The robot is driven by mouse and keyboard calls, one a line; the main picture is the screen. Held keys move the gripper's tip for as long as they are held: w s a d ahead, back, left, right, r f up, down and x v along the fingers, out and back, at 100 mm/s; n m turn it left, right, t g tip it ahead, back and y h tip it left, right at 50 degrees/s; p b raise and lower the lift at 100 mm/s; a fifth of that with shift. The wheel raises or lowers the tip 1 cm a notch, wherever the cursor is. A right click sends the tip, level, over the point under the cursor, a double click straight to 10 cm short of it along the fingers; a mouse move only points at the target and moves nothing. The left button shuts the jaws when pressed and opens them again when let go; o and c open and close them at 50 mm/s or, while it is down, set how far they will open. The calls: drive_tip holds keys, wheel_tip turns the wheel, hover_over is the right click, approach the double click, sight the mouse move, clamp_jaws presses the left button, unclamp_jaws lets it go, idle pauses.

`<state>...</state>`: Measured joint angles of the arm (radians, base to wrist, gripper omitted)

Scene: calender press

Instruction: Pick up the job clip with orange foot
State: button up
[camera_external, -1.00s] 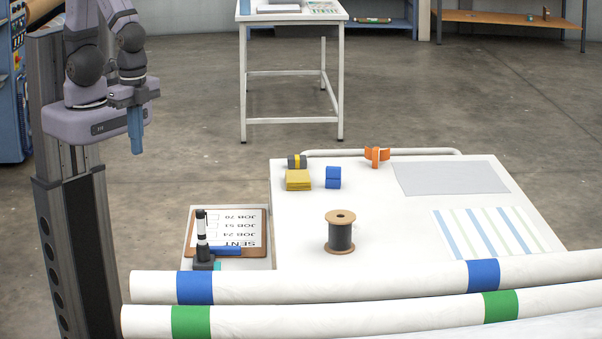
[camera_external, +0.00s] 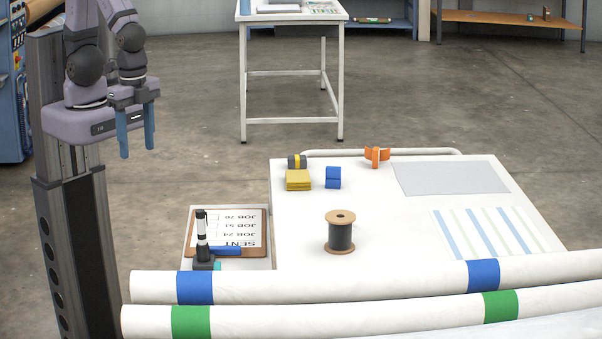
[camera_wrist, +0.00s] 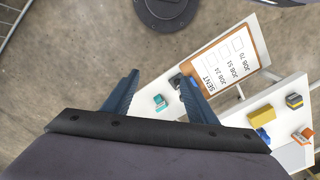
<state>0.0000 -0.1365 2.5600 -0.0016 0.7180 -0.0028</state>
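An orange clip-like piece (camera_external: 377,156) stands at the back of the white table, left of the grey sheet. I cannot tell for sure that it is the job clip with orange foot. An orange piece also shows at the right of the wrist view (camera_wrist: 303,135). My gripper (camera_external: 137,153) is open and empty, high at the left and well away from the table. Its two blue fingers stand apart in the wrist view (camera_wrist: 160,79).
A yellow block (camera_external: 298,180), a grey-and-yellow piece (camera_external: 297,161) and a blue piece (camera_external: 333,177) sit left of the orange one. A dark spool (camera_external: 340,235) stands mid-table. A marker (camera_external: 202,226) stands by the clipboard (camera_external: 255,225). Long white rolls (camera_external: 350,283) cross the front.

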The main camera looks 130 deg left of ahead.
drive_tip(key=w+a+f+m+t+y+b, duration=0.15)
drive_tip(key=w+a+m+b, duration=0.25)
drive_tip(key=w+a, duration=0.6)
drive_tip(key=w+a+f+m+t+y+b, duration=0.1)
drive_tip(key=w+a+m+t+y+b, duration=0.3)
drive_tip(key=a, duration=0.9)
drive_tip(key=w+a+f+m+t+b, duration=0.25)
drive_tip(key=w+a+m, duration=0.25)
drive_tip(key=w+a, duration=0.6)
drive_tip(key=m+t+y+b, duration=0.25)
drive_tip(key=m+b, duration=0.55)
drive_tip(key=m, duration=0.8)
approach(374, 148)
drive_tip(key=shift+w+a+f+t+h, duration=0.4)
drive_tip(key=shift+a+f+t+h, duration=0.1)
drive_tip(key=shift+a, duration=0.15)
drive_tip(key=shift+s+a+f+m, duration=0.15)
drive_tip(key=shift+s+a+m, duration=0.1)
drive_tip(key=shift+s+m, duration=0.2)
drive_tip(key=shift+w+d+r+p+x, duration=0.15)
drive_tip(key=shift+p+x, duration=0.5)
drive_tip(key=shift+x, duration=0.75)
drive_tip(key=shift+w+d+r+p+x, duration=0.15)
drive_tip(key=shift+p+x, duration=0.5)
drive_tip(key=shift+x, duration=1.7)
